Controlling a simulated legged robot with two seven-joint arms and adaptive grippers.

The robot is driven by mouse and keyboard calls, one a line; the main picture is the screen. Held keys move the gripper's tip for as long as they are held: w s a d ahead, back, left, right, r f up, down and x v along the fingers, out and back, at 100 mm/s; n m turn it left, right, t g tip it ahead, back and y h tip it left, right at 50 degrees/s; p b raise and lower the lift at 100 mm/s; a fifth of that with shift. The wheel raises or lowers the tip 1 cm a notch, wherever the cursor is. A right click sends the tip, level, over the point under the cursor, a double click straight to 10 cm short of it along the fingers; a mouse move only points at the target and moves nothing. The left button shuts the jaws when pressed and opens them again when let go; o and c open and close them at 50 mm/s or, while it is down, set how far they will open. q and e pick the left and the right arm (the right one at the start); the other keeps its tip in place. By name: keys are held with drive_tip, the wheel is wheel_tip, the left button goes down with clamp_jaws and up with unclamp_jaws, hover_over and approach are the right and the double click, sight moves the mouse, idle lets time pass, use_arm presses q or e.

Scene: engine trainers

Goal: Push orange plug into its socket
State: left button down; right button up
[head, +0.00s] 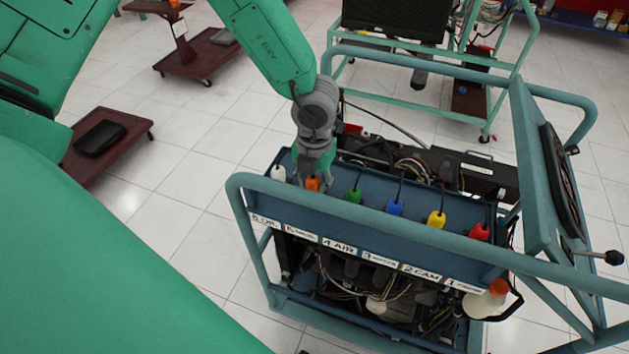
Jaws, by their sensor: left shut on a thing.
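The orange plug (313,184) is on the blue panel (373,214) of the engine trainer, second from the left in a row of colored plugs. My left gripper (314,174) reaches down from above and is shut on the orange plug. The gripper hides the plug's upper part, and the socket beneath it cannot be seen. I cannot tell how deep the plug sits. My right gripper is not in view.
A white plug (278,174) is close on the left, and a green plug (353,195) on the right. Blue (395,207), yellow (436,219) and red (479,232) plugs follow. A teal tubular rail (400,238) runs in front of the panel.

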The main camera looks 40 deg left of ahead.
use_arm(q)
drive_tip(key=shift+a+f, duration=0.15)
drive_tip(key=shift+a, duration=0.55)
drive_tip(key=shift+d+r, duration=0.25)
drive_tip(key=shift+d, duration=0.7)
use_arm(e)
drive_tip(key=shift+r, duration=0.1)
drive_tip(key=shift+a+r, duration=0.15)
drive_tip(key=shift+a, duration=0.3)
use_arm(q)
drive_tip(key=shift+d, duration=0.3)
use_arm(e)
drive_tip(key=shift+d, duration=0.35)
use_arm(q)
drive_tip(key=shift+a+f, duration=0.2)
drive_tip(key=shift+f, duration=0.1)
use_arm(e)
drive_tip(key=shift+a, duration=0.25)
use_arm(q)
drive_tip(key=c, duration=1.2)
unclamp_jaws()
drive_tip(key=shift+d, duration=0.1)
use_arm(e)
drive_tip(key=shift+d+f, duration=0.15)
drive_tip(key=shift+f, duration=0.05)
